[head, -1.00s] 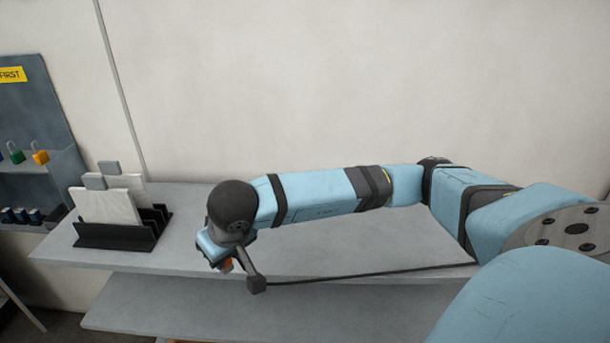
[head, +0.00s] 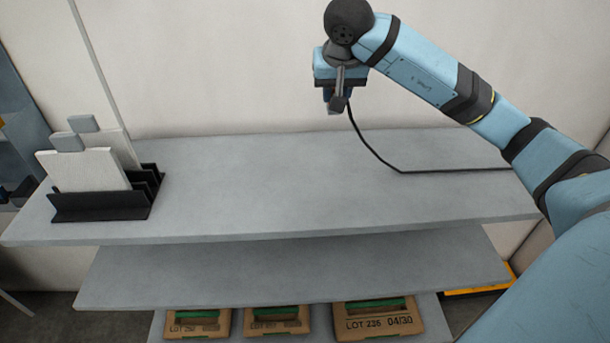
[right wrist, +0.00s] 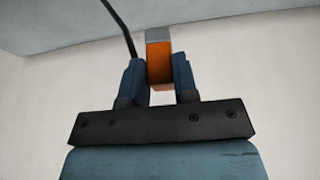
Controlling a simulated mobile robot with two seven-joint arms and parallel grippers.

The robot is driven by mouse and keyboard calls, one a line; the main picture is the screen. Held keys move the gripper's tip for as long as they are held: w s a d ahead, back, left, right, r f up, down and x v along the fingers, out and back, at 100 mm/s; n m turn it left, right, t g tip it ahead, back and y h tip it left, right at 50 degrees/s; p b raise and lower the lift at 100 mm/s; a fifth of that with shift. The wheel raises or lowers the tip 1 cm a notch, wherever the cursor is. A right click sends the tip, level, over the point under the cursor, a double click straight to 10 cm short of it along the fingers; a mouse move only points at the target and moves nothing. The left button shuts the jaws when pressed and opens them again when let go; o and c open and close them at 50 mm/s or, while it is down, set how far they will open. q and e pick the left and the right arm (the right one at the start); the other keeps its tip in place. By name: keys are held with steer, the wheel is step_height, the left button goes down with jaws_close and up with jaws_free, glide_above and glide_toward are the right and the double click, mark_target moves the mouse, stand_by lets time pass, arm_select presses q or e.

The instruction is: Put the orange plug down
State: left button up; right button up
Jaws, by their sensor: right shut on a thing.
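My right gripper (head: 338,104) hangs from the arm that comes in from the right. It is raised in front of the wall, over the grey shelf top (head: 270,190) and apart from it. In the right wrist view the two blue fingers of this gripper (right wrist: 158,68) are shut on the orange plug (right wrist: 159,60), a small block with a grey end. In the head view the plug is hidden behind the gripper's dark parts. My left gripper is not in view.
A black rack (head: 100,206) with white panels (head: 80,171) stands at the shelf's left end. A black cable (head: 375,155) runs from near the gripper to the right. The middle of the top is clear. Boxes with lot labels (head: 378,321) sit below.

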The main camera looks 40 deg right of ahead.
step_height(320, 180, down, 19)
steer(key=shift+f+p, duration=0.1)
steer(key=shift+p, duration=0.85)
steer(key=shift+f, duration=0.15)
steer(key=o, duration=1)
steer(key=shift+c, duration=0.2)
